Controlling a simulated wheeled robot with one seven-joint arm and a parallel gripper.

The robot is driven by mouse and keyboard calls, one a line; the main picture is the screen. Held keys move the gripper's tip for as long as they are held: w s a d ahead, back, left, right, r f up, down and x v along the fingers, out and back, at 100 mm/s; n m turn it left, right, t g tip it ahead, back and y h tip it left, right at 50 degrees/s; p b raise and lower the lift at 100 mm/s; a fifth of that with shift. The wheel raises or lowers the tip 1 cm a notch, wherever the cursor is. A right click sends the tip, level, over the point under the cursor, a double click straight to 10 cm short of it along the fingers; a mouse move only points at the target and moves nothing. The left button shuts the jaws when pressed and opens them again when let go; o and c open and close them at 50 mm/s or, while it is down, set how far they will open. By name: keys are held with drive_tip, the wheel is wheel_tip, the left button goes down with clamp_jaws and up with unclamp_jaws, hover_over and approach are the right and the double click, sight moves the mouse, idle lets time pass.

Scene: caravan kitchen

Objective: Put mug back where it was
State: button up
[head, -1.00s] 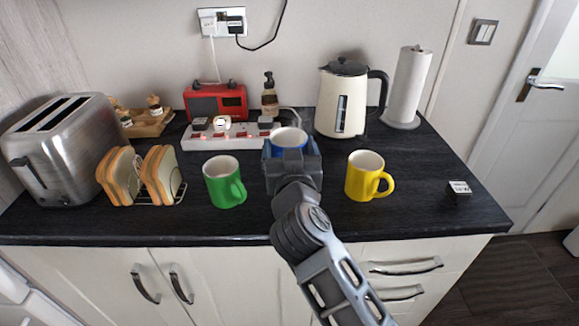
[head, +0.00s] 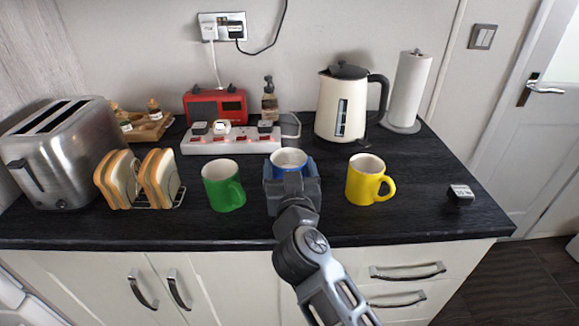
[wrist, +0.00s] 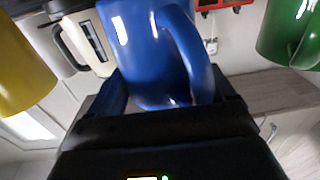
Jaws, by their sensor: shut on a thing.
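A blue mug (head: 289,157) is held by my gripper (head: 291,178) between the green mug and the yellow mug in the head view. The gripper hides most of it there, leaving the rim and the open top in sight. In the wrist view the blue mug (wrist: 150,50) sits between the jaws of my gripper (wrist: 172,100), with its handle toward the right. I cannot tell whether its base touches the counter. A green mug (head: 222,186) stands to the left and a yellow mug (head: 365,182) to the right, both apart from the gripper.
Behind are a white power strip (head: 230,140), a red radio (head: 215,105), a soap bottle (head: 269,98), a cream kettle (head: 341,105) and a paper towel roll (head: 408,90). A toast rack (head: 140,180) and toaster (head: 60,150) stand left.

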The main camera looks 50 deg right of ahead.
drive_tip(key=shift+f, duration=0.35)
drive_tip(key=o, duration=1.4)
drive_tip(key=shift+f, duration=0.3)
drive_tip(key=shift+r, duration=0.15)
drive_tip(key=shift+r+b, duration=0.35)
drive_tip(key=shift+b, duration=0.1)
drive_tip(key=s+a+n+t+y, duration=0.5)
drive_tip(key=s+a+n+y, duration=0.15)
drive_tip(key=s+a, duration=1.4)
drive_tip(key=s+f+n+g+y, duration=0.2)
drive_tip(key=s+n+y, duration=0.1)
drive_tip(key=s+y, duration=0.4)
drive_tip(key=s, duration=0.3)
drive_tip(key=shift+a+f, duration=0.2)
drive_tip(key=shift+f, duration=0.2)
